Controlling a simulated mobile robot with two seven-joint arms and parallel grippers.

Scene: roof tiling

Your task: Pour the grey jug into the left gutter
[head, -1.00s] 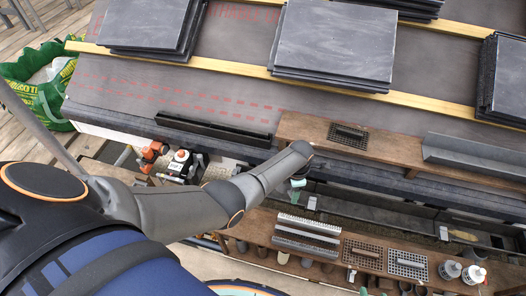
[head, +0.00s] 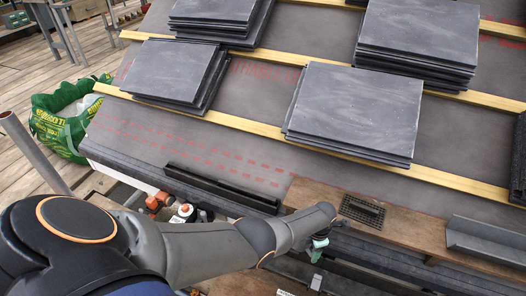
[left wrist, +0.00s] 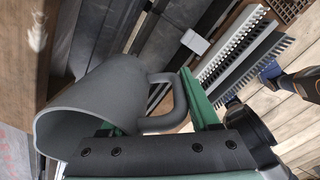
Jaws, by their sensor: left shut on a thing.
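The grey jug (left wrist: 90,105) fills the left of the left wrist view, with its wide rim toward the lower left. My left gripper (left wrist: 165,122) has green fingers and is shut on the jug's handle. In the head view my left gripper (head: 319,243) is small, at the end of my arm, beyond the roof's lower edge; the jug is hidden there. A dark gutter channel (head: 350,284) runs below the eaves, partly covered by my arm. I cannot tell the jug's exact tilt or whether anything is in it. My right gripper is not in view.
Slate stacks (head: 355,112) lie on the roof between wooden battens (head: 245,125). A brown plank (head: 405,225) with a small grate (head: 362,209) lies along the eaves. A green bag (head: 65,120) stands at the left. A brush (left wrist: 232,55) shows in the left wrist view.

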